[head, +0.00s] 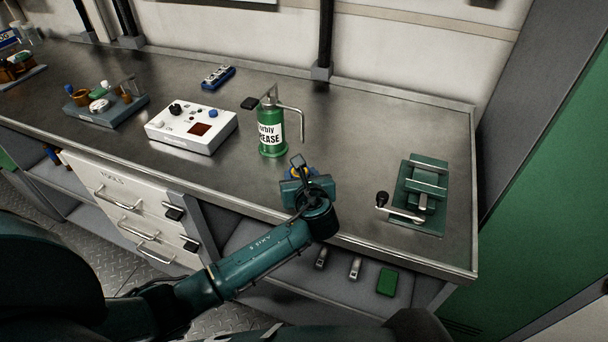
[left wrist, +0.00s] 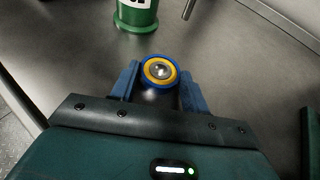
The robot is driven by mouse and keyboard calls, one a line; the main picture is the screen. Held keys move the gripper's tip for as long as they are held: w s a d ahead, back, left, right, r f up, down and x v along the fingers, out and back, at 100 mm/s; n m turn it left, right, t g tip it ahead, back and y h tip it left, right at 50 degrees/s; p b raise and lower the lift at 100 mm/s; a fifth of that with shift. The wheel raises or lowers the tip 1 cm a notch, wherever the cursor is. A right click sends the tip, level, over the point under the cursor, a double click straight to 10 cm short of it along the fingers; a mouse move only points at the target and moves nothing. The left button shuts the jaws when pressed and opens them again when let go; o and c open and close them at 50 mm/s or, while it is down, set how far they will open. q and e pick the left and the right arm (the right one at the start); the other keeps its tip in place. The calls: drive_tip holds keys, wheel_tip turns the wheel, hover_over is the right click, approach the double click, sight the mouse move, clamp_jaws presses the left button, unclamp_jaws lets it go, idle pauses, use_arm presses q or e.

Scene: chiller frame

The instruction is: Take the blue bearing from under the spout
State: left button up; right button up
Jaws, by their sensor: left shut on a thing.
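The blue bearing (left wrist: 159,70) is a round piece with a blue outer ring, a yellow ring and a shiny metal centre. It sits between the blue fingers of my left gripper (left wrist: 160,84), which is shut on it. In the head view my left gripper (head: 297,170) is over the bench near its front edge and mostly hides the bearing. The green grease dispenser (head: 271,133) stands upright behind the gripper. Its bent metal spout (head: 300,122) points down, apart from the bearing and farther back. The spout's end (left wrist: 188,10) shows in the left wrist view. My right gripper is not in view.
A white control box (head: 191,130) stands left of the dispenser. A green press with a crank (head: 422,190) stands on the right. A grey tray with small parts (head: 107,112) is farther left. The metal bench between dispenser and press is clear.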

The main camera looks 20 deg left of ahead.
use_arm(q)
drive_tip(key=o, duration=1.1)
drive_tip(key=v, duration=1.3)
drive_tip(key=shift+r, duration=0.1)
